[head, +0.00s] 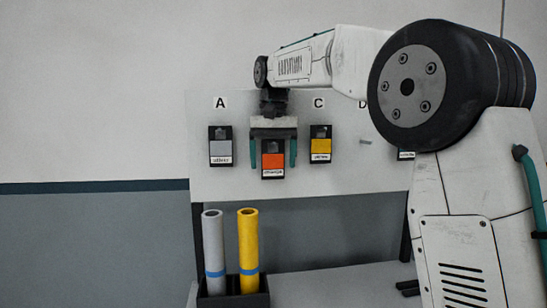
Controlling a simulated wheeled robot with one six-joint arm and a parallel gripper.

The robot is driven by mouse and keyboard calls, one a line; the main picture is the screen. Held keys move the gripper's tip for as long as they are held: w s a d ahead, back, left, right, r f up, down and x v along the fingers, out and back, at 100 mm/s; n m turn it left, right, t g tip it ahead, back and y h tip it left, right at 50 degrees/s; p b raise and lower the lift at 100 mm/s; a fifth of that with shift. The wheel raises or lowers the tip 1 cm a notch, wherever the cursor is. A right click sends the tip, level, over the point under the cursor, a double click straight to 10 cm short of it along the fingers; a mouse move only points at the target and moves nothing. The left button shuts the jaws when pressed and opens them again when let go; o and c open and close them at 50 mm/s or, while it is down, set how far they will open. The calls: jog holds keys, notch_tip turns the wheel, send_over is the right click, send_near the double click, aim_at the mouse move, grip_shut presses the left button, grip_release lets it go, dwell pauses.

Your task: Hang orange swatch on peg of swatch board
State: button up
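The orange swatch (273,160) is a black card with an orange panel and a small label. It shows in front of the white swatch board (345,178), between the silver and yellow swatches. My gripper (273,160) hangs down in front of the board with its two teal fingers apart, one on each side of the orange swatch. I see a gap between each finger and the card. The gripper body hides the swatch's top and whatever peg and letter are behind it. Whether the swatch hangs on a peg cannot be told.
A silver swatch (220,147) hangs under A and a yellow swatch (320,145) under C. A bare peg (366,142) shows under D. Another swatch (405,155) is partly hidden by my arm. A black holder (234,297) with a silver roll (213,245) and a yellow roll (248,240) stands below.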

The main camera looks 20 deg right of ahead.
jog(key=shift+w+f, duration=0.2)
notch_tip(320, 180, up, 8)
jog(key=shift+s+r, duration=0.15)
jog(key=shift+r, duration=0.05)
jog(key=s+d+f, duration=0.1)
jog(key=s+f, duration=0.8)
jog(key=s, duration=0.3)
jog(key=s+d+f+n+t, duration=0.1)
jog(key=s+f, duration=0.8)
jog(key=s, duration=0.4)
jog(key=s+f+n, duration=0.1)
jog(key=s+f, duration=0.8)
jog(key=s, duration=0.4)
jog(key=shift+s+d, duration=0.15)
jog(key=shift+d, duration=0.25)
